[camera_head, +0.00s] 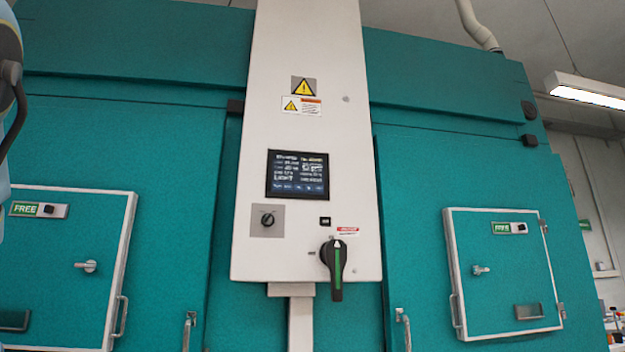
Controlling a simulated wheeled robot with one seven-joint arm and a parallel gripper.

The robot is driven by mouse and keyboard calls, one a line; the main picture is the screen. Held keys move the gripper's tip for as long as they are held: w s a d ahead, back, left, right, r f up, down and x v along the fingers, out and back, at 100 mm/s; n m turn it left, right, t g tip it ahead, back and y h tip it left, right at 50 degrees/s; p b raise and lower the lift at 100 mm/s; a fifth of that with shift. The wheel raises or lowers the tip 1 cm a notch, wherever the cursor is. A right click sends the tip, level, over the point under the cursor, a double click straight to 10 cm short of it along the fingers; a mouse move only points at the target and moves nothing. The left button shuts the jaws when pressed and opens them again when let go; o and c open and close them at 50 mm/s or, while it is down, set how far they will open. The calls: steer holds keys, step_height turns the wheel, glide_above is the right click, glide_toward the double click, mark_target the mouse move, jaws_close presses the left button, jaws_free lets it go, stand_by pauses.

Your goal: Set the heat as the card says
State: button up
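A white control panel (308,110) stands upright between two teal growth chambers. On it is a dark display (297,174) with small white text, too small to read for the most part. Below the display at the left is a small black knob (267,219) on a grey square plate. At the lower right is a large black rotary handle (335,268) with a green stripe, hanging downward. No card can be made out. My gripper is not in view; only a part of my arm shows at the left edge.
The left chamber has a white-framed hatch (88,267) with a green FREE sign (25,209). The right chamber has a similar hatch (503,275) and sign (502,228). Door handles (189,325) stick out beside the panel. A lamp (588,92) hangs at the upper right.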

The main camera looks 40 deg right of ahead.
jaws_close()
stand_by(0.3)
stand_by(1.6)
